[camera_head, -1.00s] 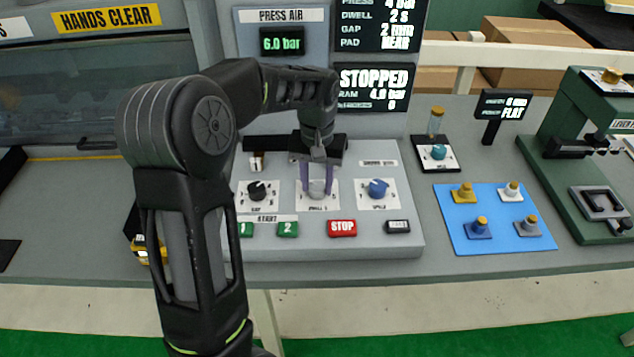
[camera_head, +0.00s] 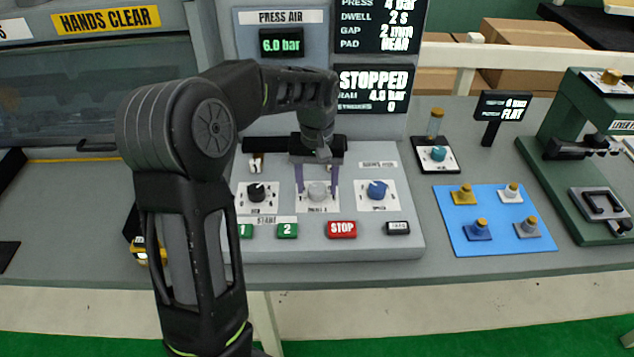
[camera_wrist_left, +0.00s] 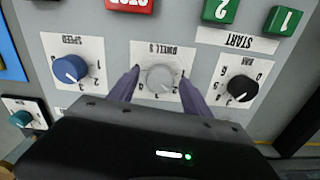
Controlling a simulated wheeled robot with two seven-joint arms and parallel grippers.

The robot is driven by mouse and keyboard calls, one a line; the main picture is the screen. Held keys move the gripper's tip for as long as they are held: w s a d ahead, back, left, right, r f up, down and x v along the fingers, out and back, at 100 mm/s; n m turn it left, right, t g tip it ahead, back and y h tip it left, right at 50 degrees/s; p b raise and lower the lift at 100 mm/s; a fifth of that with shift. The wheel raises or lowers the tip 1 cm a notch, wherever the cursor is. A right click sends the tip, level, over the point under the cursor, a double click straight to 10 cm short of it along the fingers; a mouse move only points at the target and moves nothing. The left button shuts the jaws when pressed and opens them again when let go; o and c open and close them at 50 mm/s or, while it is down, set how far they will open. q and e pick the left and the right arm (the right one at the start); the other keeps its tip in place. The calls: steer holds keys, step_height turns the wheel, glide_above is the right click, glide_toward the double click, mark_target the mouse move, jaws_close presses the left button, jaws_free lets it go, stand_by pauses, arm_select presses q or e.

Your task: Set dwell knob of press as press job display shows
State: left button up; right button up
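The press panel (camera_head: 405,238) carries the grey dwell knob (camera_head: 317,191) on a white scale plate, between a black knob and a blue knob. My left gripper (camera_head: 317,192) points down over the dwell knob, with one purple finger on each side. In the left wrist view the knob (camera_wrist_left: 160,78) sits between the spread fingers, with gaps on both sides; its pointer mark is too faint to read. The job display (camera_head: 380,22) on the press reads dwell 2 s, press 4 bar, and gap apparently 2 mm. My right gripper is out of view.
The black knob (camera_head: 256,192) and blue knob (camera_head: 377,190) are close on either side. Green start buttons (camera_head: 288,230) and the red stop button (camera_head: 342,229) lie in front. A blue mat (camera_head: 497,235) with several small knobbed parts is to the right.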

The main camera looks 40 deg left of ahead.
mark_target(317, 188)
arm_select(q)
steer(key=shift+r+b, duration=0.4)
steer(key=shift+r, duration=3.45)
